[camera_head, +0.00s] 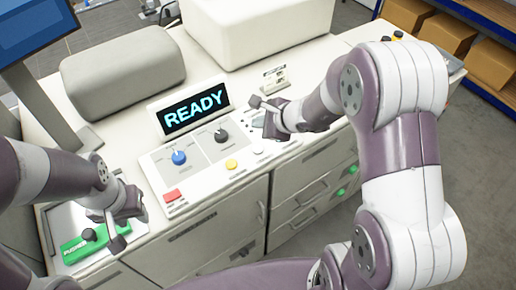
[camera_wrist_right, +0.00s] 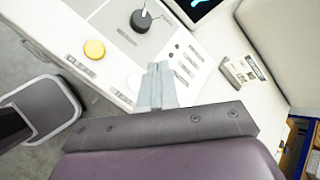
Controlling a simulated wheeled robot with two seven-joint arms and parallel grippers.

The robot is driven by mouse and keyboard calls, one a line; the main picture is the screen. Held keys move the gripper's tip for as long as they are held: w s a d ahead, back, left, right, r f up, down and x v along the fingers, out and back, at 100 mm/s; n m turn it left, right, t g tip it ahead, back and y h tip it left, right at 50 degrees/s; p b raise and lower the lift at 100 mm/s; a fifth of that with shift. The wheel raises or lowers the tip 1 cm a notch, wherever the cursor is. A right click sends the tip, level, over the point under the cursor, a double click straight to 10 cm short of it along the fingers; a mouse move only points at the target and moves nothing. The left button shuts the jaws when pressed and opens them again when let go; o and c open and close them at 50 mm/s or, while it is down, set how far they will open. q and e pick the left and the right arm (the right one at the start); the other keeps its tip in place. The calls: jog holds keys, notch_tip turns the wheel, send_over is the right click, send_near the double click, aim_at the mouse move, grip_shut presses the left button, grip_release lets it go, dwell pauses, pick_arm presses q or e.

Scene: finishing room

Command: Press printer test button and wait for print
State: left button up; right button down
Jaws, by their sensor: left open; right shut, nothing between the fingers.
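A white control panel (camera_head: 206,176) lies on the cabinet top, below a display (camera_head: 195,107) that reads READY. It carries a red button (camera_head: 172,195), a yellow button (camera_head: 231,164), a whitish button (camera_head: 258,149), a blue knob (camera_head: 179,157) and a black knob (camera_head: 221,135). The labels are too small to read, so I cannot tell which is the printer test button. My right gripper (camera_head: 256,103) is shut and empty above the panel's right part. In the right wrist view its fingertips (camera_wrist_right: 157,68) appear beside the whitish button (camera_wrist_right: 135,83). My left gripper (camera_head: 104,232) is open and empty at the lower left.
A green labelled item (camera_head: 85,246) lies on a tray below my left gripper. Large rounded covers (camera_head: 122,72) stand behind the panel. A small card stand (camera_head: 275,77) is near my right gripper. A monitor (camera_head: 32,25) rises at the left. Shelved boxes (camera_head: 447,34) are at the right.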

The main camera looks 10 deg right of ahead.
jog(key=b, duration=0.5)
send_over(260, 151)
notch_tip(260, 151, down, 7)
jog(key=shift+r, duration=0.2)
jog(key=shift+f+b, duration=0.3)
jog(key=shift+f, duration=0.1)
dwell(1.1)
jog(key=shift+f+b, duration=0.35)
jog(key=shift+b, duration=0.35)
jog(key=shift+f+b, duration=0.35)
jog(key=shift+b, duration=0.15)
dwell(0.6)
jog(key=shift+r+p, duration=0.5)
jog(key=shift+r, duration=0.3)
